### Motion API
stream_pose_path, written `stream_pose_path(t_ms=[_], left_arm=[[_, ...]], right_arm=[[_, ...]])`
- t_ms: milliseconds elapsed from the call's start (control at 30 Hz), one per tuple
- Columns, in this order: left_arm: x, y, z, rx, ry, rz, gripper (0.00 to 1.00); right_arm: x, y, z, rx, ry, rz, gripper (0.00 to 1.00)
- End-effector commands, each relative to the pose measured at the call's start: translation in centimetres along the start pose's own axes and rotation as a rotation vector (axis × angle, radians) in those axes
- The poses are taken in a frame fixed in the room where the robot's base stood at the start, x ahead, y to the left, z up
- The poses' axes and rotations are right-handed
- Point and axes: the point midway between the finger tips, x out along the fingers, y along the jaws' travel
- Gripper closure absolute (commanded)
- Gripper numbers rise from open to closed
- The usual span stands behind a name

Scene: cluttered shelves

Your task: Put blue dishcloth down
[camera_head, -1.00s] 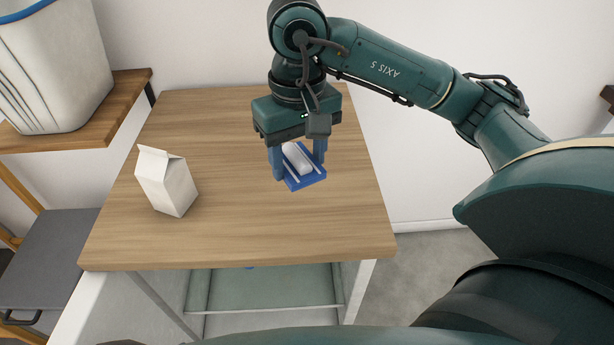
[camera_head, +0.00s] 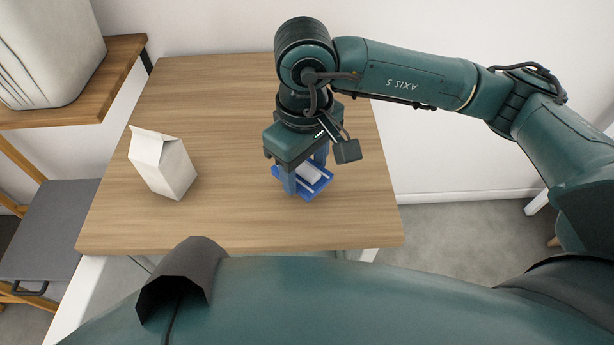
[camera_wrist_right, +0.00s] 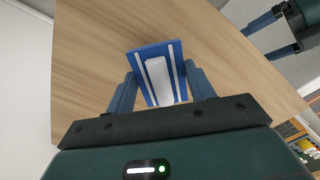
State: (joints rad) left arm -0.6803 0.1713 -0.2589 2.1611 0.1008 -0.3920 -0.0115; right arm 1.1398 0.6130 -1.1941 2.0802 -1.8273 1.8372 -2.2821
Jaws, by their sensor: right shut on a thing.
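The blue dishcloth (camera_head: 318,183) is a flat blue piece with white stripes and a pale raised middle. It is at the right part of the wooden tabletop, and in the wrist view (camera_wrist_right: 146,53) it lies between the fingers. My right gripper (camera_head: 306,176) points down and is shut on it, one finger at each side. The cloth is at or just above the tabletop; I cannot tell whether it touches. My left gripper (camera_wrist_right: 257,44) shows only in the wrist view, at the upper right, with its fingers apart and nothing between them.
The wooden table (camera_head: 225,110) is mostly bare. A white carton (camera_head: 163,165) stands on its left part. A wooden shelf (camera_head: 105,75) with a large pale bin (camera_head: 50,50) is at the left, above a grey seat (camera_head: 50,230).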

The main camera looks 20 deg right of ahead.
Motion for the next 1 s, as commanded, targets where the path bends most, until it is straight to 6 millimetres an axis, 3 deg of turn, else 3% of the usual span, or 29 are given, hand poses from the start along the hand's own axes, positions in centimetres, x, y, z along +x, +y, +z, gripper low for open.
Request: stream_pose_path(t_ms=[300, 667, 700, 1000], left_arm=[[-0.1, 0.0, -0.1, 0.005, -0.004, -0.001, 0.02], [0.2, -0.1, 0.6, 0.0, -0.004, 0.002, 0.02], [0.2, 0.0, 0.6, -0.004, -0.004, 0.003, 0.02], [0.1, 0.0, 0.1, -0.004, 0.002, 0.003, 0.02]], right_arm=[[3.8, 0.0, 0.1, 0.001, -0.002, -0.001, 0.65], [4.4, 0.0, 0.0, 0.001, 0.0, 0.001, 0.65], [4.3, 0.1, 0.0, 0.001, 0.001, 0.001, 0.46], [4.1, 0.0, 0.0, 0.001, 0.0, 0.0, 0.24]])
